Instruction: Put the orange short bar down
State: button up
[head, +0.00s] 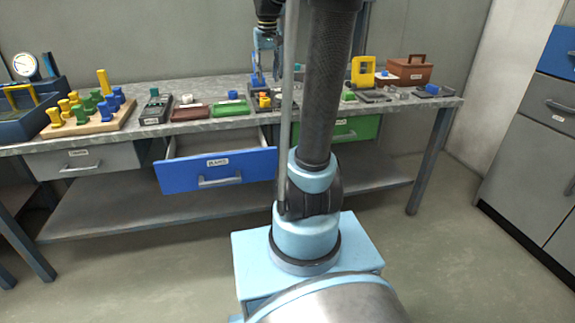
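My gripper (264,68) hangs fingers-down over the middle of the workbench. It is small in the head view, and I cannot tell whether its fingers are open or shut. A small orange piece (265,99) shows just below it, in or on a dark holder among blue and yellow bits. It may be the orange short bar, but it is too small to be sure. I cannot tell whether the gripper touches it. My arm hides part of the bench to the right.
The workbench (227,87) carries a peg board (92,124) with coloured pegs, a green tray (230,108), a brown tray (190,114), a yellow frame (363,71) and a brown toolbox (409,70). A blue drawer (217,171) stands open below the bench, jutting out. A green drawer (349,130) is to its right.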

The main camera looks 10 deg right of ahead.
jog(key=s+f, duration=1)
jog(key=s, duration=0.5)
jog(key=s+f, duration=1.1)
jog(key=s, duration=0.4)
jog(key=shift+t, duration=0.3)
jog(key=shift+w+d, duration=0.1)
jog(key=shift+w+f, duration=0.25)
jog(key=shift+w, duration=0.2)
